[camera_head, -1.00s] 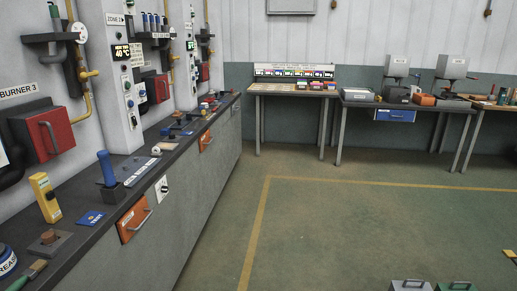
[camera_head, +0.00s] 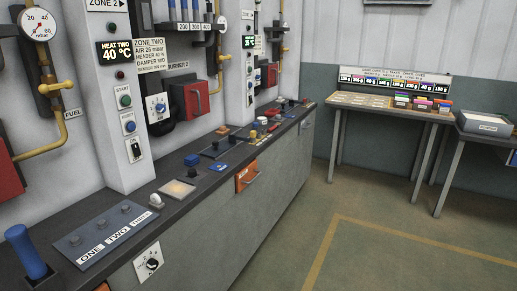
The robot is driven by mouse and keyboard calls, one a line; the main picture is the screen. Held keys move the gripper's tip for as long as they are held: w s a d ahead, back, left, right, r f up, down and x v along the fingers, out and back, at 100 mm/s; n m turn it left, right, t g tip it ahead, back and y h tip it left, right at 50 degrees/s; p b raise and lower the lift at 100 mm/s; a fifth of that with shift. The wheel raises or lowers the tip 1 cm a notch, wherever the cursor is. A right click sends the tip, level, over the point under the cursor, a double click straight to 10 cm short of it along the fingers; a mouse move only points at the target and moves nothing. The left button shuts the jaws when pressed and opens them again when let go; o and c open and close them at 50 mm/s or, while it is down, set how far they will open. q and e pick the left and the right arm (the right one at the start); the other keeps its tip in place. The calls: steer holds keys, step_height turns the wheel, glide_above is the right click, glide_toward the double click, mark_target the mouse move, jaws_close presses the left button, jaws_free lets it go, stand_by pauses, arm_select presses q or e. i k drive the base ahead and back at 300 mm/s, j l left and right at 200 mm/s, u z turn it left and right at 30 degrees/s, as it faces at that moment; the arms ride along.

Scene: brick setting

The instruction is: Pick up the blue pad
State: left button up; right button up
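Neither of my grippers is in view. I cannot tell for sure which thing is the blue pad. A small flat blue piece (camera_head: 219,167) lies on the dark counter at the left, near its front edge. A thicker blue block (camera_head: 192,160) sits just left of it. Several small coloured pads or boxes (camera_head: 423,103) stand on the far table (camera_head: 375,101), in front of a sign with a row of coloured squares. They are too small to tell a blue one surely.
The long counter (camera_head: 207,183) runs along the left wall with a blue lever (camera_head: 25,252), a labelled switch plate (camera_head: 108,233) and an orange drawer front (camera_head: 246,176). A second table (camera_head: 485,125) is at the right edge. The floor (camera_head: 400,270) ahead right is clear.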

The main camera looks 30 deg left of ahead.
mark_target(192, 159)
steer(key=i+u, duration=0.4)
steer(key=i+l+u, duration=0.25)
steer(key=i+u, duration=0.15)
steer(key=i, duration=0.15)
steer(key=i+l+u, duration=0.35)
steer(key=i+j, duration=0.05)
steer(key=i, duration=0.05)
